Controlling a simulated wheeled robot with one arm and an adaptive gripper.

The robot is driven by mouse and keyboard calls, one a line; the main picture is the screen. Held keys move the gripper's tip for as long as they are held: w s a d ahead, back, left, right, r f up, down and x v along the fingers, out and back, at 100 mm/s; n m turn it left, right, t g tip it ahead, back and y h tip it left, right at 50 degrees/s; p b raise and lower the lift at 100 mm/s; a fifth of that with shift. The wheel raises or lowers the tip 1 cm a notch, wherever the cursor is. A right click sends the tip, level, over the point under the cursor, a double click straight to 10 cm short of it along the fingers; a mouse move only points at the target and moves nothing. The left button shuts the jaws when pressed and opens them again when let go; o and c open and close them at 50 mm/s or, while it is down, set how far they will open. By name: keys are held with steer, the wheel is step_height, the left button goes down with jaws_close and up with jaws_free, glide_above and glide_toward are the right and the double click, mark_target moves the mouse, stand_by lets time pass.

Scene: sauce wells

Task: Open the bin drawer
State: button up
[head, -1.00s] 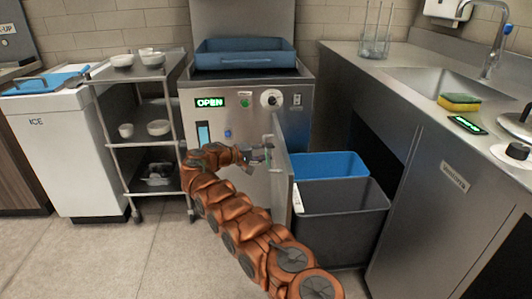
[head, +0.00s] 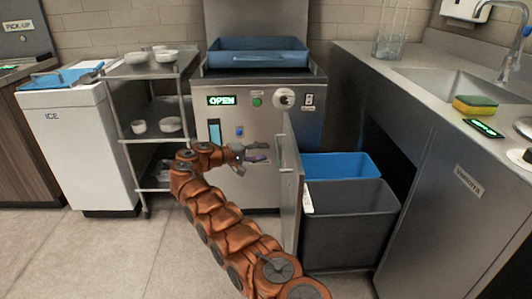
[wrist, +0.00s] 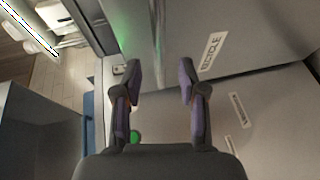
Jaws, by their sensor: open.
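The bin drawer (head: 291,190) stands pulled out from under the counter, its steel front panel seen nearly edge-on in the head view. A blue bin (head: 340,166) and a dark grey bin (head: 350,222) show behind the panel. My gripper (head: 268,153) is open and empty, just left of the panel's outer face, with a small gap between them. A steel panel with a RECYCLE label (wrist: 213,52) lies beyond the fingertips.
A steel machine with a lit OPEN sign (head: 221,100) stands behind my gripper. The sink counter (head: 420,110) is at right. Floor at front left is clear.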

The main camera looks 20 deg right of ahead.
steer(key=shift+s+a, duration=0.1)
steer(key=shift+a, duration=0.2)
steer(key=shift+r, duration=0.1)
steer(key=s+d+r+n+y+p, duration=0.1)
steer(key=s+d+r+y+p, duration=0.1)
steer(key=r+p, duration=0.35)
steer(key=s+d+r+y+p, duration=0.1)
steer(key=s+d+r+p, duration=0.15)
steer(key=r, duration=0.65)
steer(key=s+d+r+g+y+p, duration=0.3)
steer(key=s+r+p, duration=0.5)
steer(key=s+r, duration=0.6)
steer(key=s+a+r+y+p, duration=0.2)
steer(key=s+a+y+p, duration=0.1)
steer(key=s, duration=1.1)
steer(key=s+a+r+m+g+y+p, duration=0.1)
steer(key=s+a+p, duration=0.4)
steer(key=s, duration=0.9)
steer(key=s+a+r+m+y+p, duration=0.1)
steer(key=s+a+r+y+p, duration=0.2)
steer(key=s+p, duration=0.4)
steer(key=s+a+y, duration=0.1)
steer(key=s+y, duration=0.1)
steer(key=s, duration=0.6)
steer(key=shift+a+y, duration=0.2)
steer(key=shift+y, duration=0.2)
